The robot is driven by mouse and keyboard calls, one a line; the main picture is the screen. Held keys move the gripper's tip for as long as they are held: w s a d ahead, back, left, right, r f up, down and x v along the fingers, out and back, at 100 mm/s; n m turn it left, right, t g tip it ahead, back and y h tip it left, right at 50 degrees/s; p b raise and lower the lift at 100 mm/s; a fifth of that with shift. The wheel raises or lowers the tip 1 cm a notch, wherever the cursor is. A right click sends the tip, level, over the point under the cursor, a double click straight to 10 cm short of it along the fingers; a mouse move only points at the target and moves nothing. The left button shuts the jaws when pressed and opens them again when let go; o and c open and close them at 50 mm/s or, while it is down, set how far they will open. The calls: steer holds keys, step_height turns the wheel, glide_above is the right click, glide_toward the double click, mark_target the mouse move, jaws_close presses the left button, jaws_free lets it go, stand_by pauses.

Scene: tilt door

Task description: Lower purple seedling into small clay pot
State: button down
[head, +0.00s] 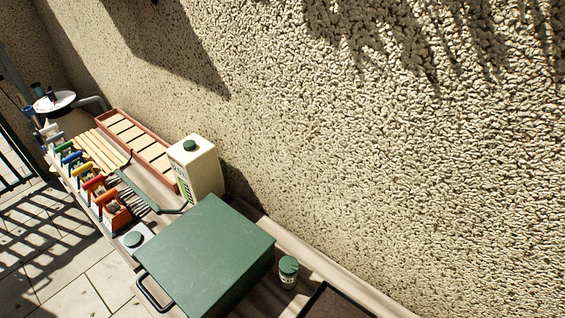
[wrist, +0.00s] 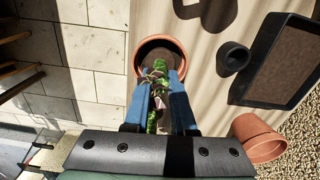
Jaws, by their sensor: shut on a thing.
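In the wrist view my gripper (wrist: 160,92) has two blue fingers shut on a seedling (wrist: 155,78) with green leaves and some darker, purplish parts. Beyond the fingertips is a round clay pot (wrist: 143,46) with dark soil inside, at the edge of the bench. The seedling's leaves overlap the near part of the pot's mouth. I cannot tell how high it is or whether its lower end is inside. A second clay pot (wrist: 257,138) appears at the lower right, seen from its side. The head view shows neither my gripper nor the seedling.
A black tray of brown soil (wrist: 287,58) and a small dark round cup (wrist: 233,57) are right of the pot. In the head view, a green box (head: 215,250), a jug (head: 195,170) and a green-lidded jar (head: 288,271) stand along the wall (head: 400,140).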

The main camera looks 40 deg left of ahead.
steer(key=shift+f+b, duration=0.55)
steer(key=shift+f, duration=0.3)
stand_by(0.3)
steer(key=c, duration=0.7)
jaws_free()
step_height(320, 180, up, 13)
steer(key=shift+b, duration=0.65)
